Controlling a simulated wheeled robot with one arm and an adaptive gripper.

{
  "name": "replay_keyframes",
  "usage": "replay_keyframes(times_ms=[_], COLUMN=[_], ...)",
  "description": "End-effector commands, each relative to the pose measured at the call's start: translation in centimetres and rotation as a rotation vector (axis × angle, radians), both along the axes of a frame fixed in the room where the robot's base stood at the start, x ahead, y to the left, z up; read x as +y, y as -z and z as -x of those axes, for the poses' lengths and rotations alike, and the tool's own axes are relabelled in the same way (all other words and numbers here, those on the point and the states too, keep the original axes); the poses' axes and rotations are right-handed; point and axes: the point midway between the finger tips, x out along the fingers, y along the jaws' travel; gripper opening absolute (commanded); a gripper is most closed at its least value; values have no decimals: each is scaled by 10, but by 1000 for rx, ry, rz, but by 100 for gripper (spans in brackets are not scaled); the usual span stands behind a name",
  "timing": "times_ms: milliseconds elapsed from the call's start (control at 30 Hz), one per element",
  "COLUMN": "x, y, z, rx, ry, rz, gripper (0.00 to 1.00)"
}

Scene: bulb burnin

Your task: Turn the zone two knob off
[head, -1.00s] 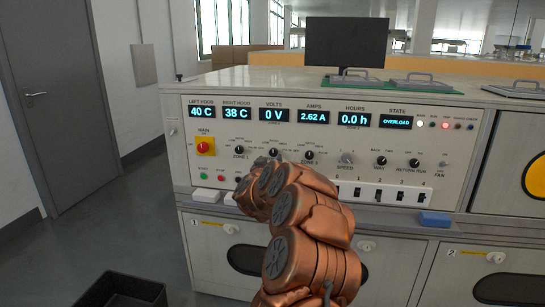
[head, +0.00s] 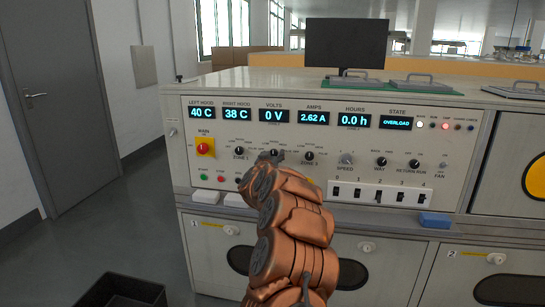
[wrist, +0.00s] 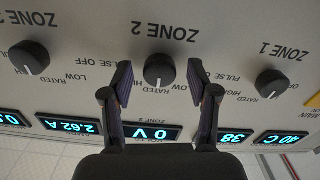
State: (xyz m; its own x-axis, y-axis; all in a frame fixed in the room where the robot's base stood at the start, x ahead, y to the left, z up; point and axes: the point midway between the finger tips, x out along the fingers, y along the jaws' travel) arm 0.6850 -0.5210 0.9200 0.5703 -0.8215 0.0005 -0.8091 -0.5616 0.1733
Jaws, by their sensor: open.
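The zone two knob (wrist: 159,70) is black and round, in the middle of the wrist view, which shows the panel upside down. Its white mark points down in that picture, toward the word RATED. My gripper (wrist: 160,73) is open, with one dark finger on each side of the knob; I cannot tell whether either touches it. In the head view the zone two knob (head: 274,153) shows just above the end of my copper-coloured arm, which hides the panel below it.
The zone one knob (wrist: 270,84) and another black knob (wrist: 30,58) flank it in the wrist view. Lit displays (head: 314,117) run above the knobs; the state display (head: 396,122) reads OVERLOAD.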

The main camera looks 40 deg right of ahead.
Motion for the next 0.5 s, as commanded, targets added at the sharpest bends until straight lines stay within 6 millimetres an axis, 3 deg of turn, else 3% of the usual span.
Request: replay_keyframes(times_ms=[67, 500], x=[0, 0], y=[0, 0], z=[0, 0], rx=[0, 0], ry=[0, 0], rz=[0, 0], gripper=[57, 12])
